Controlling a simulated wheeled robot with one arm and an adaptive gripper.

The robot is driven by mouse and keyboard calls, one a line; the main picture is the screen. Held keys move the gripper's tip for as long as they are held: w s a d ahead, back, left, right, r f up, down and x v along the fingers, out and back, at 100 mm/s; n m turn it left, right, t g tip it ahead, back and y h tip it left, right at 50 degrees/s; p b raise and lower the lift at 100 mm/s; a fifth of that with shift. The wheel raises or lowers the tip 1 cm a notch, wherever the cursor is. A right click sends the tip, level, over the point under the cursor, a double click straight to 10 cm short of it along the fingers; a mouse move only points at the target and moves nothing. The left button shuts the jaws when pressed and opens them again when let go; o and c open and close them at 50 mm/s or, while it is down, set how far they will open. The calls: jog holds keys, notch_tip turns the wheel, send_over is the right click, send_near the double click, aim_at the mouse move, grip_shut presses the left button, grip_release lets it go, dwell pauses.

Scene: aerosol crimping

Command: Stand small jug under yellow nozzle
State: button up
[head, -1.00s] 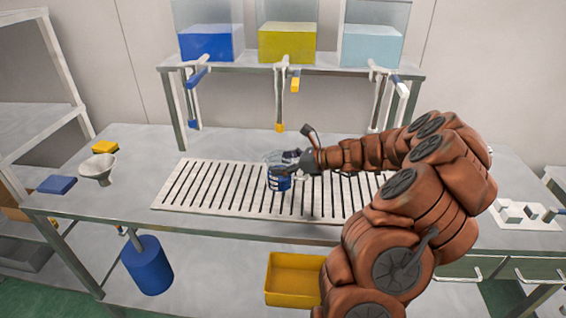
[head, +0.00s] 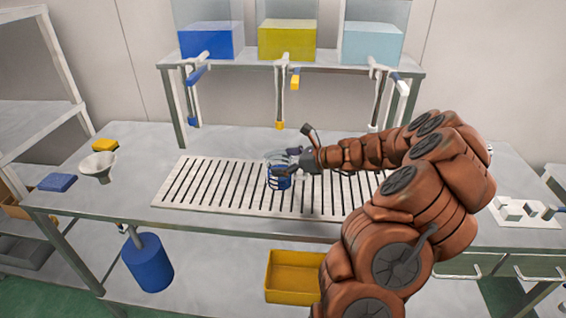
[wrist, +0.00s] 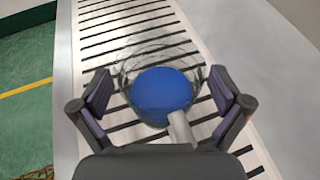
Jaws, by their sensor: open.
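A small clear glass jug (head: 279,181) holding blue liquid stands upright on the slatted white grate (head: 200,187). In the wrist view the jug (wrist: 160,92) sits between my two fingers, with a pale spout or handle toward the palm. My gripper (head: 285,168) is open around the jug, a finger on each side; in the wrist view my gripper (wrist: 160,107) shows gaps beside the glass. The yellow nozzle (head: 279,125) hangs under the yellow tank (head: 287,40). In the head view the jug appears straight below it; I cannot tell their depth alignment.
Blue-tipped (head: 193,121) and pale (head: 373,127) nozzles hang left and right. A white funnel (head: 98,166), blue sponge (head: 57,183) and yellow sponge (head: 105,145) lie at the table's left. A yellow bin (head: 293,277) is below. The grate's left part is clear.

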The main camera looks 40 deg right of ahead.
jog(key=b+v, duration=0.2)
jog(key=v, duration=1)
jog(key=s+a+n+g+y, duration=0.1)
jog(key=s+a+n+g, duration=0.2)
jog(key=a+n+g, duration=0.75)
jog(key=s+a+n+t, duration=0.1)
jog(key=s+a+n, duration=0.3)
jog(key=a, duration=1.4)
jog(key=s+a+f+n+g+h, duration=0.25)
jog(key=s+a+n, duration=0.25)
jog(key=s+n, duration=0.4)
jog(key=s+d+n+h, duration=0.1)
jog(key=s+n+h, duration=0.1)
jog(key=s, duration=0.4)
jog(key=s+d+n+g+h, duration=0.1)
jog(key=s+d+n+h, duration=0.1)
jog(key=s, duration=0.4)
jog(key=shift+f+n+h, duration=0.3)
jog(key=shift+n+h, duration=0.45)
jog(key=shift+n, duration=0.4)
